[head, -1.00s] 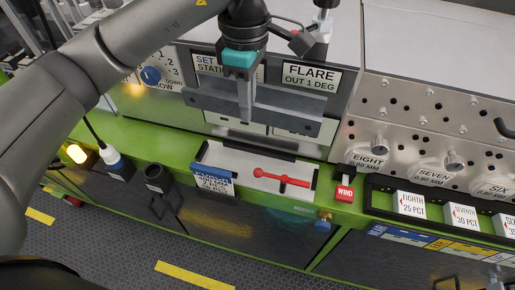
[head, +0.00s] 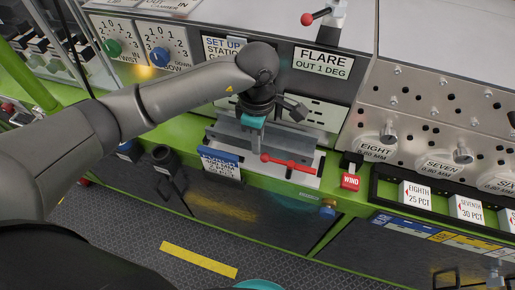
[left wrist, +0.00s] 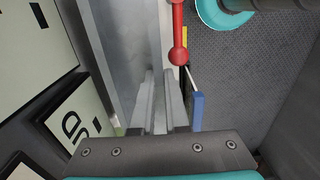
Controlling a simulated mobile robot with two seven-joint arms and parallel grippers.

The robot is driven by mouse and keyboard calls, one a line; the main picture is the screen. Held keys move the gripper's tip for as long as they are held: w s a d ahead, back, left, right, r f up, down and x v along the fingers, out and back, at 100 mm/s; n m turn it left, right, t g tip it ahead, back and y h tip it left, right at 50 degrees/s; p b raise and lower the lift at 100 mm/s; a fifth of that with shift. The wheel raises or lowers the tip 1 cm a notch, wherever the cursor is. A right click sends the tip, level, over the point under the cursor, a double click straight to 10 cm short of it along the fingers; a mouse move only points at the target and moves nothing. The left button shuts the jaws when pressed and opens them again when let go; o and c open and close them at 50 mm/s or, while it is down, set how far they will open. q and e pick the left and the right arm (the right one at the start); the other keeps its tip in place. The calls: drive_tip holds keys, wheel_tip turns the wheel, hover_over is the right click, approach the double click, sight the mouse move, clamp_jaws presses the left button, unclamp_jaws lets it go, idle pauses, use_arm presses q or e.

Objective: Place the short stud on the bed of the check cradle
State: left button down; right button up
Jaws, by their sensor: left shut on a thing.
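I cannot tell whether the stud touches the bed. My right gripper is not in view.
A panel with a FLARE sign (head: 322,63) stands close behind the cradle. A black cup-shaped holder (head: 163,158) is left of the cradle.

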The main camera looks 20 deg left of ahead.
use_arm(q)
drive_tip(key=shift+f, duration=1.75)
drive_tip(key=shift+f, duration=0.15)
drive_tip(key=c, duration=0.9)
unclamp_jaws()
wheel_tip(320, 180, up, 12)
drive_tip(key=shift+r, duration=0.2)
